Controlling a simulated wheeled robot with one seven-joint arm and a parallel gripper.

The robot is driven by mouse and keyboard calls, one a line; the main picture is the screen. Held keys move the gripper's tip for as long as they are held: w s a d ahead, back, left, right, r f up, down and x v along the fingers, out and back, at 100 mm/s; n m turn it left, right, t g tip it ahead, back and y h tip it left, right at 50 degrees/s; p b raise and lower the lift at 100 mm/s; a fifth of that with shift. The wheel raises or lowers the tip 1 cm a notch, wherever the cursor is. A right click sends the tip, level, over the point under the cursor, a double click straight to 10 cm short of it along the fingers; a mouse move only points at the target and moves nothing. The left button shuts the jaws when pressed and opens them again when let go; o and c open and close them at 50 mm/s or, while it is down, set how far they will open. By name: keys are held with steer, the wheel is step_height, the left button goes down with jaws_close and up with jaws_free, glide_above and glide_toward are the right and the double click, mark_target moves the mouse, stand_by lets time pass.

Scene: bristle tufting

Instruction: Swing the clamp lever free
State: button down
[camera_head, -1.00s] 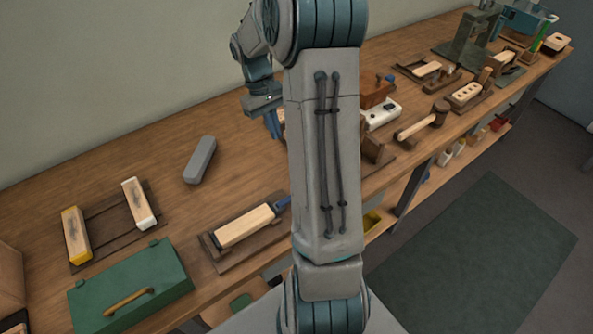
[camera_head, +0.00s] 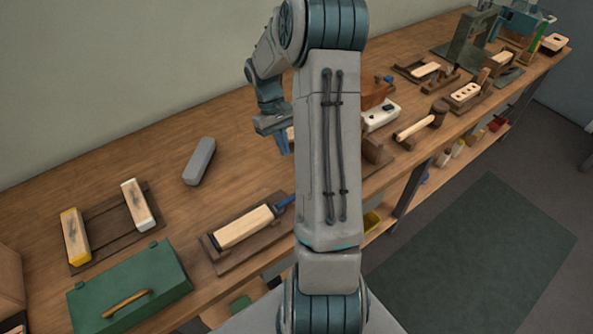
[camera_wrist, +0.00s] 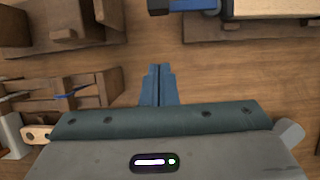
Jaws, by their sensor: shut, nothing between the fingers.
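The blue clamp lever (camera_head: 284,201) sits at the right end of a pale wooden block (camera_head: 244,226) in a dark wooden fixture (camera_head: 222,263). My arm hides part of that end in the head view. In the wrist view, the blue lever (camera_wrist: 197,5) shows at the top edge with a black end, beside the pale block (camera_wrist: 270,8). My gripper (camera_head: 284,146) is above the bench, behind the lever in the head view. Its blue fingers (camera_wrist: 158,72) are together and empty, apart from the lever in the wrist view.
A grey bar (camera_head: 199,161) lies on the bench to the left. A green toolbox (camera_head: 150,270) and two brush blocks on a rack (camera_head: 108,222) are further left. Dark wooden fixtures (camera_wrist: 65,22) lie left of my fingers in the wrist view. Bare bench surrounds the fingers.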

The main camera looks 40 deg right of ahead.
mark_target(290, 197)
steer(key=x, duration=0.6)
steer(key=shift+p, duration=0.3)
steer(key=s+p, duration=0.1)
steer(key=s, duration=0.2)
steer(key=shift+s+r, duration=0.1)
steer(key=shift+r, duration=0.1)
steer(key=shift+s+f, duration=0.1)
steer(key=shift+s, duration=0.3)
steer(key=shift+s+m, duration=0.2)
steer(key=shift+m, duration=0.2)
